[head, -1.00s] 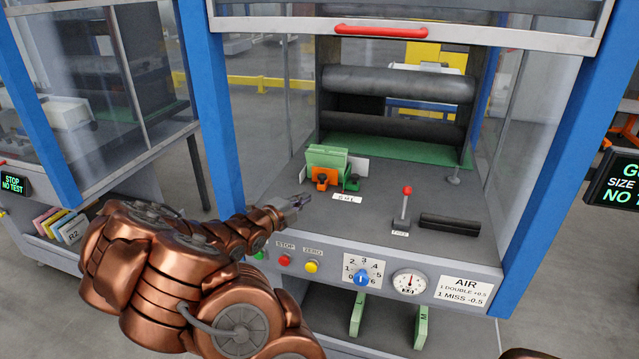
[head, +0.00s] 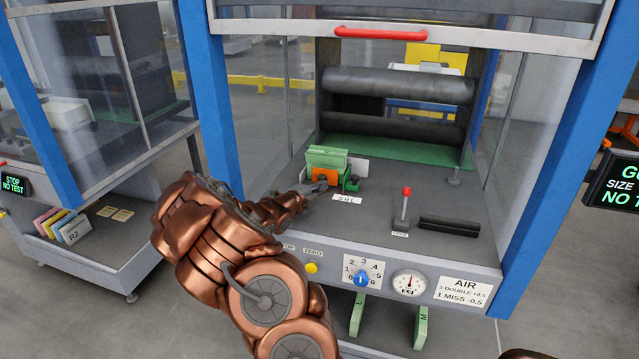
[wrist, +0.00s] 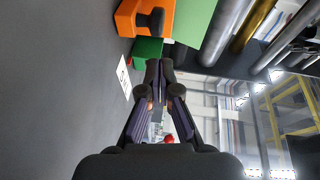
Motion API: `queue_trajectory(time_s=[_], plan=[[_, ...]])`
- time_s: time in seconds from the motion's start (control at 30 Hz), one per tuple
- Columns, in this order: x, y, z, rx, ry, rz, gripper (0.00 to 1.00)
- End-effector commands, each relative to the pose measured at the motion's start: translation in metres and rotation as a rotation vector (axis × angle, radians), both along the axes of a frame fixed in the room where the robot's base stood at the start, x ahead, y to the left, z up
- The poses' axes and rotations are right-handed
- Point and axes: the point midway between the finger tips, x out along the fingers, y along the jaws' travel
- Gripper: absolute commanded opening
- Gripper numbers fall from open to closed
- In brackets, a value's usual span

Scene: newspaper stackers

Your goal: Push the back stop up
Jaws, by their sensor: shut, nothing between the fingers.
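The stop assembly stands on the grey deck of the stacker. It has an orange block (head: 322,174), a small dark-green block (head: 352,184) with a black knob, and upright green plates (head: 326,156) behind. I cannot tell for certain which part is the back stop. My gripper (head: 325,187) is shut and empty, just in front of the orange block. In the wrist view the shut fingertips (wrist: 159,66) point at the green block (wrist: 147,49), close to it; contact is unclear. The orange block (wrist: 162,12) with its black knob is at the top.
A "SQL"-like label (head: 347,199) lies on the deck. A red-knobbed lever (head: 405,205) and a black bar (head: 449,226) stand to the right. Dark rollers (head: 398,85) are behind. A raised guard with a red handle (head: 381,33) is above, between blue posts (head: 545,170).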

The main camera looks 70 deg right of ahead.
Motion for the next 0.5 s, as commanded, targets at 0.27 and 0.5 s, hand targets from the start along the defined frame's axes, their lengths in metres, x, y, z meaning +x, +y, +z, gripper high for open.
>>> queue_trajectory(time_s=[0.27,0.5], plan=[[0.011,-0.018,-0.005,0.004,-0.002,-0.002,0.00],[0.014,-0.023,-0.005,0.001,-0.001,-0.002,0.00]])
